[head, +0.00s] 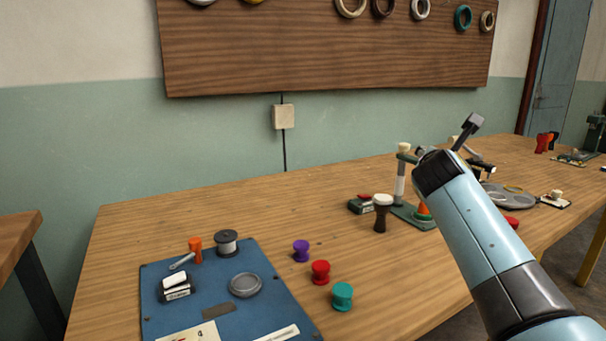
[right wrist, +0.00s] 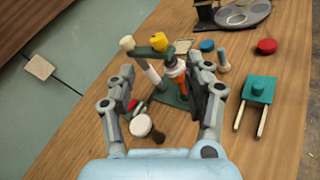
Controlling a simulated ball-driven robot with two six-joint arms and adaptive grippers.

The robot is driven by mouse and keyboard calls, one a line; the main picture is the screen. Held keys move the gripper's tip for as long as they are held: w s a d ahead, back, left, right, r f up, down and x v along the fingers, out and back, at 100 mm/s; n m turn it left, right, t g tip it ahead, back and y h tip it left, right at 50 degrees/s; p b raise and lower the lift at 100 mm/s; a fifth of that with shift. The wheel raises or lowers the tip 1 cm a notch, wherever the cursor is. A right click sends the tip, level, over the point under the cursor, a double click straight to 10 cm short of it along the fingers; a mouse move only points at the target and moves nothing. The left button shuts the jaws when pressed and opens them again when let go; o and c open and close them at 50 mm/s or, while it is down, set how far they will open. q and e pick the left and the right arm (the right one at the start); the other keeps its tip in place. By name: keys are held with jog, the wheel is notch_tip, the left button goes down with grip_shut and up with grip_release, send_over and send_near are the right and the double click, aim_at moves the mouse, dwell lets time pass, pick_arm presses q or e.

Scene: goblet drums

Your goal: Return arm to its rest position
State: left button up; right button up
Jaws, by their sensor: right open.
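My right gripper (head: 474,147) is raised over the right part of the wooden table. In the right wrist view its two fingers (right wrist: 165,82) are spread, with nothing held between them. Beyond them stands a green-based stand (right wrist: 172,96) with an upright post and an arm; an orange drum-shaped piece (right wrist: 179,72) is at it. In the head view the stand's post (head: 400,180) is just left of my gripper. A dark goblet drum with a white top (head: 381,215) stands left of the stand. My left gripper is not in view.
Purple (head: 301,251), red (head: 320,272) and teal (head: 342,296) goblet drums stand in a row beside a blue mat (head: 215,312). The mat holds an orange piece, a spool and a round grey dish. A grey palette (head: 497,196) lies right. The table's back left is clear.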

jog(key=s+d+f+m+g+y, duration=0.1)
jog(key=s+d+f+m+g, duration=0.2)
jog(key=s+f+m, duration=0.55)
jog(key=s+d+f+m+g, duration=0.2)
jog(key=s+f+m, duration=0.3)
jog(key=s, duration=0.6)
jog(key=s+a+f+m+g+y, duration=0.15)
jog(key=s+m, duration=0.25)
jog(key=s, duration=0.6)
jog(key=s+a+f+m+g+y, duration=0.1)
jog(key=s+a+m+g+y, duration=0.2)
jog(key=s, duration=0.7)
jog(key=s+a+f+m+g, duration=0.15)
jog(key=s+m, duration=0.35)
jog(key=s, duration=0.5)
jog(key=s+d+f+g, duration=0.1)
jog(key=d+f, duration=0.1)
jog(key=f, duration=1.1)
jog(key=s+d+f+g, duration=0.1)
jog(key=f, duration=1.2)
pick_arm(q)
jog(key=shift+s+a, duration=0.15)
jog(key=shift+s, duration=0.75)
pick_arm(e)
jog(key=s+d+f+g, duration=0.1)
jog(key=s+f, duration=1.5)
jog(key=s, duration=0.2)
jog(key=shift+s, duration=0.2)
